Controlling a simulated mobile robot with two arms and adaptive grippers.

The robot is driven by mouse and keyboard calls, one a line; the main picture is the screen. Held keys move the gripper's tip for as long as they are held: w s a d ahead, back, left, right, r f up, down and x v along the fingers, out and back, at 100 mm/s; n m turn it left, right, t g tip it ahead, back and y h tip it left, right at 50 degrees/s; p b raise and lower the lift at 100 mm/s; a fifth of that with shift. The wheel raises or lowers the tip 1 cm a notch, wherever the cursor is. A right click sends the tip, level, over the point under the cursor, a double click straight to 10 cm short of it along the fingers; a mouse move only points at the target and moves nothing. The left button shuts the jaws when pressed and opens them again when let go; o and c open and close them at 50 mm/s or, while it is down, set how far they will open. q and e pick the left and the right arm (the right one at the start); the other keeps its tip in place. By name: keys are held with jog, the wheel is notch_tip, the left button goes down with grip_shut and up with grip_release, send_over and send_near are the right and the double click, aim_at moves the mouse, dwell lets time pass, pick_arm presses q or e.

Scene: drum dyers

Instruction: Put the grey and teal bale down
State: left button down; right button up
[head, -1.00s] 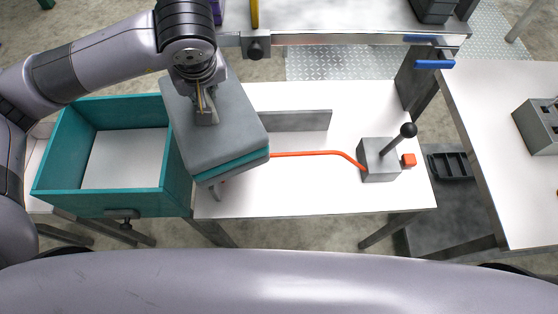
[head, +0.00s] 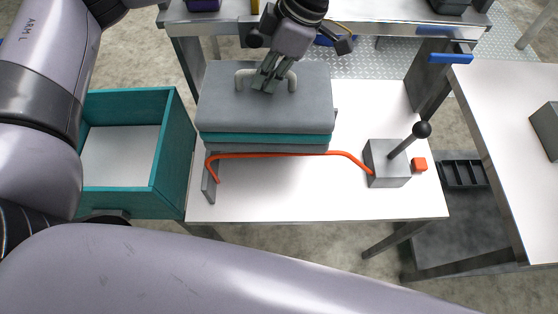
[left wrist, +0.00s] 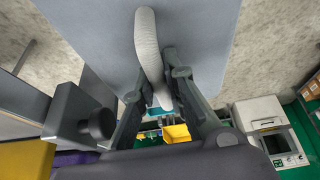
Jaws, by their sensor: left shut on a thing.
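The grey and teal bale (head: 235,110) is a thick grey slab with a teal layer and a pale loop handle on its top. My left gripper (head: 266,82) is shut on that handle from above; the handle also shows between the fingers in the left wrist view (left wrist: 150,40). The bale is roughly level and over the left part of the white table (head: 300,195). Its underside is hidden, so I cannot tell whether it touches anything. My right gripper is not in view.
An upright grey plate (head: 210,180) stands at the bale's front left. An orange rod (head: 290,154) runs along its front to a grey block (head: 385,165) with a black-knobbed lever. A teal open box (head: 165,150) is at left. The table's front strip is clear.

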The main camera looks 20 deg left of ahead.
pick_arm(q)
jog(key=shift+d, duration=0.1)
jog(key=shift+f, duration=0.3)
notch_tip(320, 180, down, 13)
jog(key=shift+f+p, duration=0.2)
jog(key=shift+p, duration=0.4)
notch_tip(320, 180, down, 6)
jog(key=shift+w+r+p, duration=0.1)
jog(key=shift+r+p, duration=0.05)
jog(key=shift+p, duration=0.5)
jog(key=c, duration=2)
grip_release()
jog(key=o, duration=0.4)
jog(key=shift+c, duration=0.2)
